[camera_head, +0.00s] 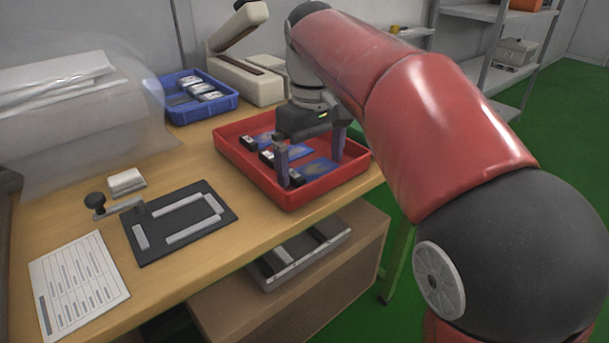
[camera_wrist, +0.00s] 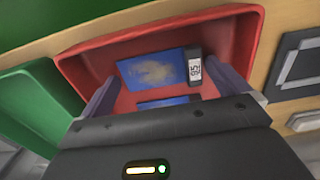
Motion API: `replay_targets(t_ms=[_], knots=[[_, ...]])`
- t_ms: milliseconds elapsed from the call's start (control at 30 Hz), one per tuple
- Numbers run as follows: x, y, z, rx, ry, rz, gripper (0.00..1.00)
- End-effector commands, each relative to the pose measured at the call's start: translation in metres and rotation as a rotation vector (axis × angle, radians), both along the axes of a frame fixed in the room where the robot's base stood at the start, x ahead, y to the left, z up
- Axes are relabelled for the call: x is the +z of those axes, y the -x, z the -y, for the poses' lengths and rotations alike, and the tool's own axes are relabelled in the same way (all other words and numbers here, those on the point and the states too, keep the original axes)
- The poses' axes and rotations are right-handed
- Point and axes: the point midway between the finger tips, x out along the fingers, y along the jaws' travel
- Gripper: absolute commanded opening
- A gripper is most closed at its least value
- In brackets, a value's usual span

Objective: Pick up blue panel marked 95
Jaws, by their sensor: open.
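Several blue panels with black end pieces lie in a red tray (camera_head: 232,166), which also shows in the wrist view (camera_wrist: 85,68). In the wrist view, one blue panel (camera_wrist: 150,70) lies flat with a white sideways number label (camera_wrist: 195,66) at its right end; I cannot read the digits surely. A second blue panel (camera_wrist: 165,103) is mostly hidden by my gripper body. My gripper (camera_head: 310,171) is open and empty, pointing down over the nearer panel (camera_head: 320,168) in the tray. Its fingers stand apart on either side in the wrist view (camera_wrist: 161,72). I cannot tell their height above the panels.
A blue crate (camera_head: 204,110) with several items stands behind the tray. A beige press-like device (camera_head: 245,78) is at the back. A dark fixture plate (camera_head: 182,236), a white block (camera_head: 126,182) and a printed sheet (camera_head: 78,283) lie to the left. The tray walls surround my fingers.

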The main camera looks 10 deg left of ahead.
Motion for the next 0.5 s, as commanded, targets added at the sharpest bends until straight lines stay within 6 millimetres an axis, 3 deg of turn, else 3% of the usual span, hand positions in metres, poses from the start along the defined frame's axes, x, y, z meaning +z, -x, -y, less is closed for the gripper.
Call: replay_targets(t_ms=[133,367,500], knots=[[0.0006,-0.0001,0.0001,0.000,-0.001,0.001,1.00],[0.0008,-0.0001,0.0001,0.000,-0.001,0.001,0.70],[0.0008,-0.0001,0.0001,0.000,-0.001,0.001,0.68]])
